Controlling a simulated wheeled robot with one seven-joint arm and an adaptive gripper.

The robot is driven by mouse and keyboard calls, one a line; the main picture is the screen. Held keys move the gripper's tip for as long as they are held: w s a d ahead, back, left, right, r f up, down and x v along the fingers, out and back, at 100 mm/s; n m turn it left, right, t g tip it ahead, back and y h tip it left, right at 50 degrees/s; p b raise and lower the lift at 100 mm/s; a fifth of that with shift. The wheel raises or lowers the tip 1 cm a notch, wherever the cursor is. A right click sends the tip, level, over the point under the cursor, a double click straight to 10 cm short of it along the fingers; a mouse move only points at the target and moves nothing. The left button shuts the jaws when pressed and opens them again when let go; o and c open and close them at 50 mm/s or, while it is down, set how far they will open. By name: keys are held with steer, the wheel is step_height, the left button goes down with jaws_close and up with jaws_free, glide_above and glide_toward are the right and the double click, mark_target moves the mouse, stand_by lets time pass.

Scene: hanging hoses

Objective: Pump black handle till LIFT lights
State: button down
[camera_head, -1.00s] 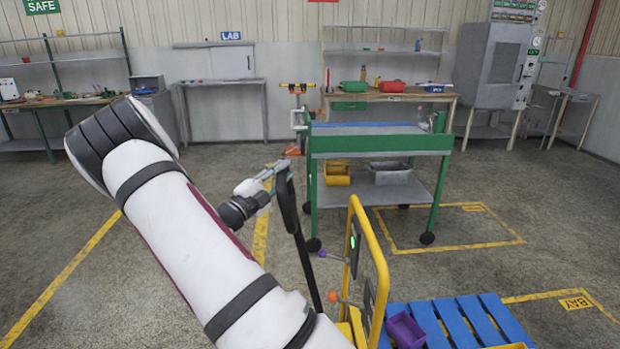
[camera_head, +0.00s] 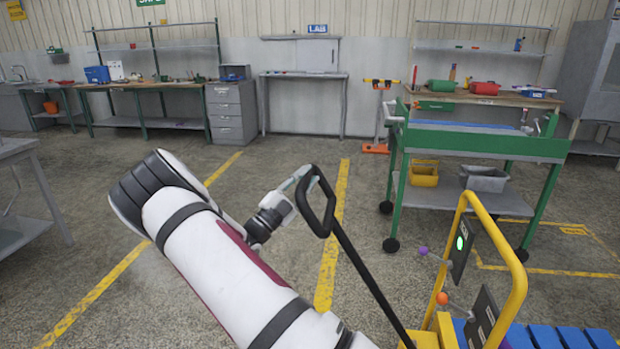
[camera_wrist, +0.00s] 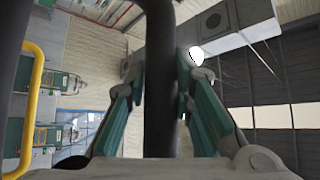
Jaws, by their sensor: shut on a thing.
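The black handle (camera_head: 330,213) is a loop on a long black bar that leans up and left from the yellow truck frame (camera_head: 515,275). My gripper (camera_head: 299,180) is shut on the upper left side of the loop. In the wrist view, the black bar (camera_wrist: 160,110) runs between my gripper's green fingers (camera_wrist: 160,75). A dark panel (camera_head: 459,250) on the frame shows a lit green light (camera_head: 460,243); its label is too small to read. A second dark panel (camera_head: 482,318) below shows no clear light. A purple knob (camera_head: 423,251) and an orange knob (camera_head: 442,298) stick out beside the panels.
A green cart (camera_head: 480,147) with bins stands behind the handle. A grey table (camera_head: 30,160) is at the left edge. Blue slats (camera_head: 570,337) lie at lower right. The floor left of the handle is clear, with yellow lines.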

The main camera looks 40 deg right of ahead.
mark_target(305, 204)
stand_by(0.3)
steer(key=c, duration=1.4)
jaws_free()
steer(key=shift+o, duration=0.2)
steer(key=v, duration=1.2)
steer(key=shift+f, duration=0.1)
